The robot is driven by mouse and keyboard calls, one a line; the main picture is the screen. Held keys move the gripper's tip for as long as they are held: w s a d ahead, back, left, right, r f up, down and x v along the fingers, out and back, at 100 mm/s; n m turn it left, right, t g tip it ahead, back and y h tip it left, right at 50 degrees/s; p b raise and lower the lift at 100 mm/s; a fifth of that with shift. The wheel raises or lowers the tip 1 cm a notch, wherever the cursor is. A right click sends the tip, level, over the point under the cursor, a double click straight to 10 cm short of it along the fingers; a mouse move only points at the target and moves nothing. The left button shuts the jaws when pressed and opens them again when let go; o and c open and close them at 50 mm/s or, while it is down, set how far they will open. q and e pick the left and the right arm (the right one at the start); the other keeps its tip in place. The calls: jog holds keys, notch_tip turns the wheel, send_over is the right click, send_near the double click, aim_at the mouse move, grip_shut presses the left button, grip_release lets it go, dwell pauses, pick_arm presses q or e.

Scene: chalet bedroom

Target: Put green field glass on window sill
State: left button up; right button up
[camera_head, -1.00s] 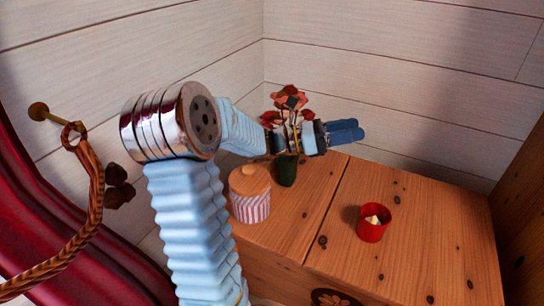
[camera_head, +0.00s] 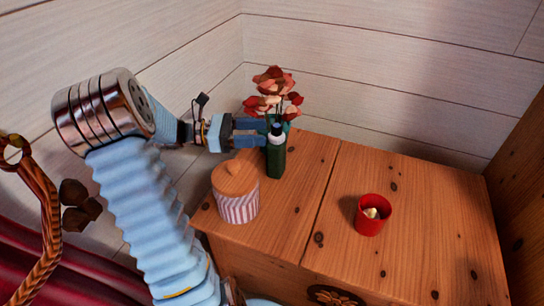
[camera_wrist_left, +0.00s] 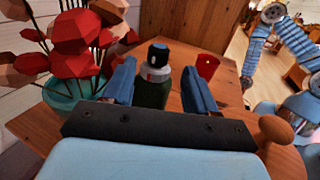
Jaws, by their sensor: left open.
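In the left wrist view the bottle (camera_wrist_left: 153,88) shows between the two blue fingers (camera_wrist_left: 160,68), with gaps on both sides. I cannot tell how deep it sits between them. No window sill is in view. My right gripper is not in view.
Red flowers (camera_head: 272,92) in a teal vase (camera_wrist_left: 62,92) stand close behind the bottle. A striped jar (camera_head: 238,204) with a wooden lid is in front. A red cup (camera_head: 373,215) stands farther right on the cabinet top (camera_head: 430,220). Plank walls close the back; the cabinet's right part is mostly clear.

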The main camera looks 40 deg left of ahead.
aim_at(282, 132)
pick_arm(q)
jog(key=shift+w+d+f, duration=0.1)
jog(key=shift+w+f, duration=0.05)
jog(key=shift+f, duration=0.05)
jog(key=p+x, duration=0.1)
jog(key=x, duration=0.6)
grip_shut()
